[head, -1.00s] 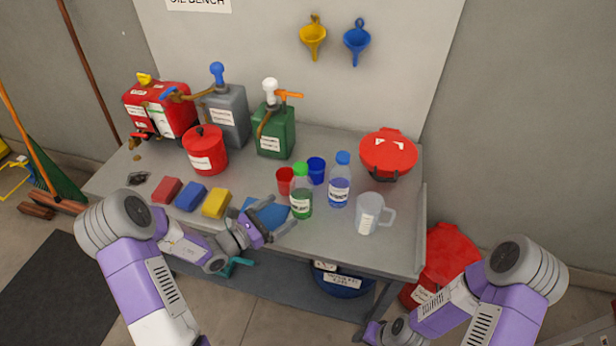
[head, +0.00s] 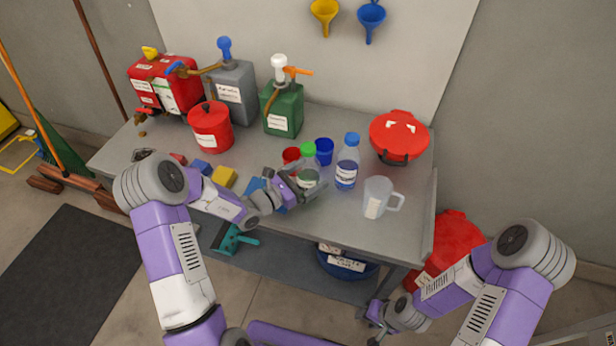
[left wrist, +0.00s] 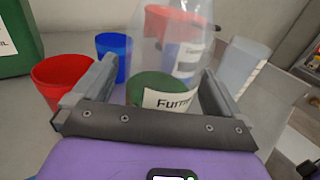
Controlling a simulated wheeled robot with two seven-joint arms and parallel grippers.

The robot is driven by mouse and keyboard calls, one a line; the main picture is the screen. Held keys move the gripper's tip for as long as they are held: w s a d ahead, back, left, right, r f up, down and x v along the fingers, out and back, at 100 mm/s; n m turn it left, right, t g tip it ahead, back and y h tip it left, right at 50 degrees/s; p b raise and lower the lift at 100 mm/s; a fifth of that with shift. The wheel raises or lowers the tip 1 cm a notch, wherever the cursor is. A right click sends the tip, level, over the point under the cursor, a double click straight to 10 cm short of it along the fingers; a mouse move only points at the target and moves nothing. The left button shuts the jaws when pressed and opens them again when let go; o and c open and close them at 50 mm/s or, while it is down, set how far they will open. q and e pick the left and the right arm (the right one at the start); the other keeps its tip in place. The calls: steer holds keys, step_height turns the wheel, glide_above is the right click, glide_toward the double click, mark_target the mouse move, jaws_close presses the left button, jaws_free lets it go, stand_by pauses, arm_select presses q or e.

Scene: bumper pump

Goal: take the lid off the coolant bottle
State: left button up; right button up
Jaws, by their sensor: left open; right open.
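Two clear bottles stand on the bench. One has a green cap and green liquid (head: 308,178); its label in the left wrist view (left wrist: 172,100) begins with "Furn". The other has a blue cap and bluish liquid (head: 347,166); I cannot read its label, so I cannot tell for sure which is coolant. Both caps are on. My left gripper (head: 303,190) is open with its fingers on either side of the green bottle's lower part, as the left wrist view (left wrist: 150,88) shows. My right gripper (head: 376,316) is open and empty, low in front of the bench.
A red cup (head: 291,155) and a blue cup (head: 324,151) stand close behind the green bottle. A clear jug (head: 376,198) is to the right. A red lidded container (head: 398,137), pump cans (head: 283,108) and sponges (head: 223,177) are also on the bench (head: 330,228).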

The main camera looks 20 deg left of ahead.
mark_target(303, 155)
arm_select(q)
steer(key=c, duration=1.3)
step_height(303, 155, up, 10)
steer(key=p, duration=0.2)
steer(key=shift+r+p, duration=0.1)
steer(key=shift+p, duration=0.2)
steer(key=o, duration=0.6)
steer(key=c, duration=0.9)
steer(key=shift+c, duration=0.2)
